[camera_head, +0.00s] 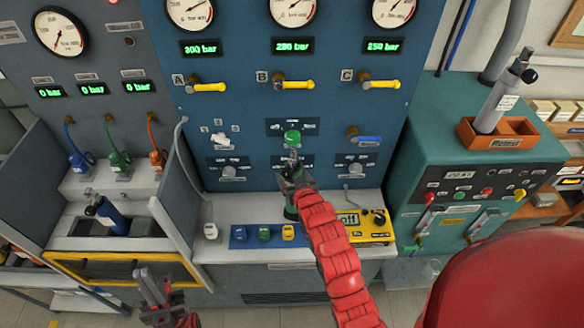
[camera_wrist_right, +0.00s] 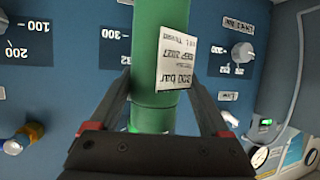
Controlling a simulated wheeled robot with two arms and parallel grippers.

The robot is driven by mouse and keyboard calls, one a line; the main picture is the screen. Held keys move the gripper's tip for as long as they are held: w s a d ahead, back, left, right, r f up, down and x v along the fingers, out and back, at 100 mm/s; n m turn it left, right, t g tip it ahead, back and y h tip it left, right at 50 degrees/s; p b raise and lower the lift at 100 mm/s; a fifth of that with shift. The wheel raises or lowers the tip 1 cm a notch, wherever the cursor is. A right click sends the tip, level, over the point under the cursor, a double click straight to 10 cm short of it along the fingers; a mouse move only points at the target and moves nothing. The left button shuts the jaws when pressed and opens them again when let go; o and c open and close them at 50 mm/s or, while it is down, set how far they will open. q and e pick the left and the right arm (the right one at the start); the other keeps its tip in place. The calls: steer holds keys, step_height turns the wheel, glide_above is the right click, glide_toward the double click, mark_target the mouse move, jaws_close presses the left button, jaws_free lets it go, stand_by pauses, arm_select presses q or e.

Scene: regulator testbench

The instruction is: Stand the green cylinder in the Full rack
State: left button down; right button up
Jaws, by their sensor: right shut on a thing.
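The green cylinder (camera_head: 292,138) stands roughly upright in front of the middle of the blue panel, above the bench shelf. My right gripper (camera_head: 292,178) is shut around its body. In the right wrist view the cylinder (camera_wrist_right: 160,40) runs between the two fingers of the gripper (camera_wrist_right: 160,92), its white label facing the camera. I cannot tell whether its base touches the shelf. My left gripper (camera_head: 154,286) is empty, its fingers apart, low at the left in the head view. I cannot make out a rack marked Full.
A grey cylinder (camera_head: 494,101) leans in an orange box marked Retest (camera_head: 506,143) on the teal machine (camera_head: 408,178). A yellow box (camera_head: 374,236) sits right on the shelf. Yellow valve handles (camera_head: 294,85) stick out of the panel.

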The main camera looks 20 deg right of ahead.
steer(key=o, duration=1.5)
steer(key=shift+o, duration=0.3)
steer(key=shift+s, duration=0.1)
